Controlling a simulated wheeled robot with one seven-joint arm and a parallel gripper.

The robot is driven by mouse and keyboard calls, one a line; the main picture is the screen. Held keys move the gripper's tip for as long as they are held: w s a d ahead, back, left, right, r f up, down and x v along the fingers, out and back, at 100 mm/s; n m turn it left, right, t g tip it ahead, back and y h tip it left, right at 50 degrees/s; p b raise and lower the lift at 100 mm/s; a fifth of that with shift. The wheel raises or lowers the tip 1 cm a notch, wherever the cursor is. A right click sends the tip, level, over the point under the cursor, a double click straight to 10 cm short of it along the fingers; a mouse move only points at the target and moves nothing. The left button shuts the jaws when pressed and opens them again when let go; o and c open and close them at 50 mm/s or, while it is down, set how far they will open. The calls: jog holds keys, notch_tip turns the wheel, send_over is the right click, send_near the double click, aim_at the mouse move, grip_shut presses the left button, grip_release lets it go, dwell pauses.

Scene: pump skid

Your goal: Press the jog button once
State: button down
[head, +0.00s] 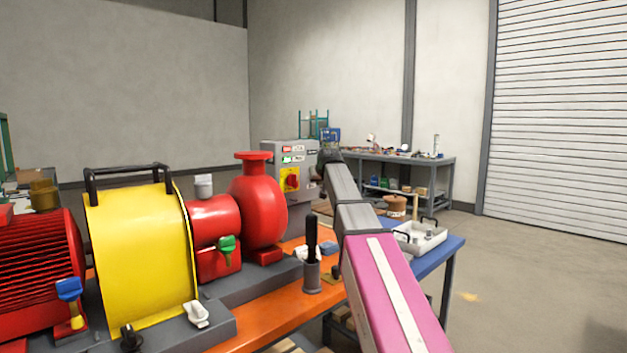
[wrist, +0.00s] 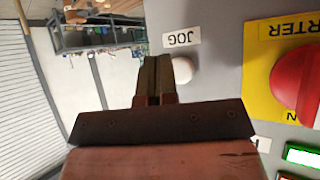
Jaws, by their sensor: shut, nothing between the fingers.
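The jog button (wrist: 182,70) is a round white button on the grey control box, directly by the label JOG (wrist: 181,37) in the wrist view. My gripper (wrist: 157,62) is shut and empty. Its fingertips appear just left of the button in the wrist view and overlap its edge; I cannot tell whether they touch it. In the head view the grey control box (head: 272,153) stands behind the red pump, and my gripper (head: 326,160) is at its right side. The jog button cannot be made out there.
A red rotary knob (wrist: 300,82) on a yellow plate (wrist: 258,85) sits right of the button. A lit green indicator (wrist: 303,156) is below it. The red pump (head: 262,212) and yellow guard (head: 140,255) stand left of my arm. A white tray (head: 420,240) is at right.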

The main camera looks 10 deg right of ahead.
jog(key=shift+s+d, duration=0.75)
jog(key=shift+s, duration=0.25)
jog(key=shift+s+d, duration=0.7)
jog(key=shift+s, duration=0.3)
